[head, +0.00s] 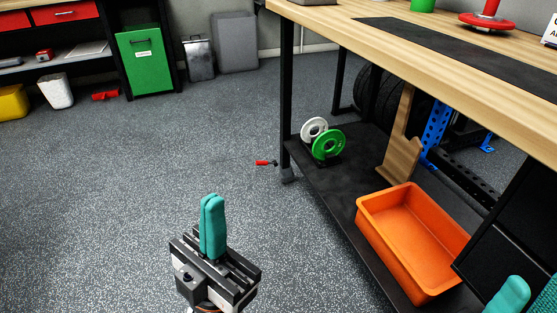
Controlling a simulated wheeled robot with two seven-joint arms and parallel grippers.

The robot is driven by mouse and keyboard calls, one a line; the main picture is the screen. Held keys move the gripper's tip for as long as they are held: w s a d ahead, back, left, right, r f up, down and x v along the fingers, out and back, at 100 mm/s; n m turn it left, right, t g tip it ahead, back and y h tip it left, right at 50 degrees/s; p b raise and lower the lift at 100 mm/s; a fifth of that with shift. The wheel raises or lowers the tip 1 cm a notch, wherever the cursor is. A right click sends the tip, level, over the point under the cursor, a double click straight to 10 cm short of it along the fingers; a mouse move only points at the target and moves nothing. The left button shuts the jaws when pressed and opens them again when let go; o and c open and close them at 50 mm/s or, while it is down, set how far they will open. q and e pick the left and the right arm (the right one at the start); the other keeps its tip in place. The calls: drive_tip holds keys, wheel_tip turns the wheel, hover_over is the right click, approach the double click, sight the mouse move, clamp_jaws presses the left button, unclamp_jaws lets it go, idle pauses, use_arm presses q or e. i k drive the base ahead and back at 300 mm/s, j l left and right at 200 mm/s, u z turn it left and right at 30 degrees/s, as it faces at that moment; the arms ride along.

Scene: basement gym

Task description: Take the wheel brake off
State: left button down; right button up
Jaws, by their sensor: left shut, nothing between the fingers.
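A workbench (440,45) with a wood top and black legs stands at the right. A grey caster wheel (288,175) shows at the foot of its near left leg. A small red lever-like piece (262,162) with a dark end shows low down just left of that leg; I cannot tell whether it joins the caster. My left gripper (212,225), with teal fingers, is shut and empty at the bottom centre, in front of and apart from the lever. Only a teal fingertip of my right gripper (510,295) shows at the bottom right corner; its opening is hidden.
The bench's dark lower shelf (335,205) holds an orange bin (410,240), a green disc (328,145) and a white disc (314,129). A green cabinet (145,62) and a white bin (56,91) stand at the back left. The grey floor (130,170) is clear at left.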

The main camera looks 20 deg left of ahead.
sight(258, 162)
drive_tip(key=i+j, duration=0.2)
drive_tip(key=j, duration=0.15)
drive_tip(key=i+j+z, duration=0.15)
drive_tip(key=j, duration=0.2)
drive_tip(key=i+j, duration=0.25)
drive_tip(key=i+j+z, duration=0.15)
drive_tip(key=j, duration=0.35)
drive_tip(key=i+j, duration=0.2)
drive_tip(key=j, duration=0.15)
drive_tip(key=i+j+z, duration=0.1)
drive_tip(key=j, duration=0.3)
drive_tip(key=i+j, duration=0.2)
drive_tip(key=j, duration=0.2)
drive_tip(key=i+j, duration=0.2)
drive_tip(key=j, duration=0.2)
drive_tip(key=i+l, duration=0.35)
drive_tip(key=l, duration=0.15)
